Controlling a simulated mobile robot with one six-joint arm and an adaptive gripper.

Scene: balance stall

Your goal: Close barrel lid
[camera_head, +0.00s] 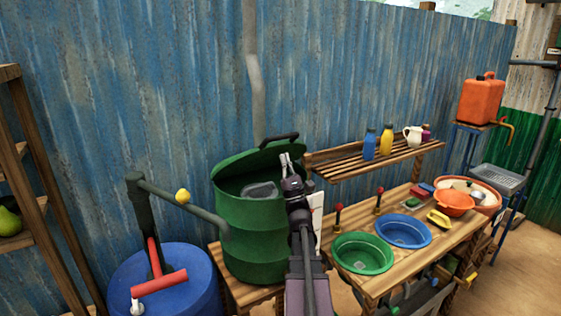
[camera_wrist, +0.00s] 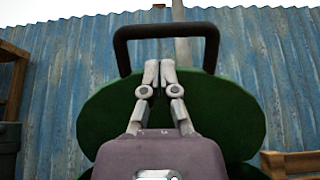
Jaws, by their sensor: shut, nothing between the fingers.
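The green barrel (camera_head: 247,236) stands on a low wooden stand, left of the wooden counter. Its green lid (camera_head: 262,158) is tilted open, raised at the back, with a black handle (camera_head: 279,139) on it. In the wrist view the lid (camera_wrist: 225,115) is in front of me, and its black handle (camera_wrist: 166,31) arches above my fingertips. My gripper (camera_head: 286,160) is at the barrel's right front, in front of the lid. In the wrist view my gripper (camera_wrist: 160,68) has its fingertips together, with nothing between them. Whether the fingertips touch the lid I cannot tell.
A blue drum (camera_head: 190,275) with a dark pump and red handle stands left of the barrel. The counter at right holds a green basin (camera_head: 362,254) and a blue basin (camera_head: 403,231). A slatted shelf (camera_head: 365,159) with bottles is behind it. A blue corrugated wall (camera_head: 120,80) rises behind.

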